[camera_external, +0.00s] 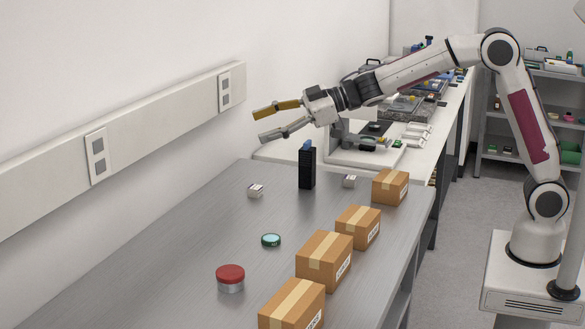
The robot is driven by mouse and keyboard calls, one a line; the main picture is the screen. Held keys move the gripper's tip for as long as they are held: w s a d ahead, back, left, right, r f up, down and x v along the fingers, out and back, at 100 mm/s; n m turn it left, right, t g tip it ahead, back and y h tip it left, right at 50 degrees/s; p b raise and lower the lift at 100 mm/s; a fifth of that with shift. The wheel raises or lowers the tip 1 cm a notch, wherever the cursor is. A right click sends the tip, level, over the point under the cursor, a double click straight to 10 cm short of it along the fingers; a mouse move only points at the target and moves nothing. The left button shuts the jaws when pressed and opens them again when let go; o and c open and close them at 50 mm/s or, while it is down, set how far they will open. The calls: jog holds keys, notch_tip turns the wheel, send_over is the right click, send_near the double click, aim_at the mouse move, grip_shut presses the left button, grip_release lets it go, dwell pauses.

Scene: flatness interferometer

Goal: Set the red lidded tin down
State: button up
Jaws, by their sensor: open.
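The red lidded tin (230,279) stands upright on the grey metal table (190,235), toward the near left. Its lid is red and its side is silvery. My gripper (258,126) is open and empty, high above the far end of the table. One finger looks yellowish, the other grey. The gripper is well apart from the tin, farther back and higher up. Nothing hides the tin.
Several taped cardboard boxes (325,259) line the table's right edge. A green-rimmed round item (271,240) lies behind the tin. A tall black block (307,168) and two small pale blocks (256,190) stand farther back. The table's left part is clear.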

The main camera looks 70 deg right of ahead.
jog(key=s+d+r+m+t+h, duration=0.1)
jog(key=s+d+r+m+h, duration=0.35)
jog(key=s+d, duration=0.4)
jog(key=s+d+f+m+g+h, duration=0.1)
jog(key=s+d+m+g+h, duration=0.2)
jog(key=s+d, duration=0.75)
jog(key=s+a+f+m+g, duration=0.1)
jog(key=s+f, duration=0.5)
jog(key=s, duration=0.8)
jog(key=s+f+m+g, duration=0.1)
jog(key=s+f+g, duration=0.3)
jog(key=s, duration=1.1)
notch_tip(320, 180, down, 2)
jog(key=shift+a+f, duration=0.15)
jog(key=shift+a, duration=0.2)
jog(key=shift+y, duration=0.25)
dwell(1.3)
jog(key=o, duration=1.2)
jog(key=shift+c, duration=0.2)
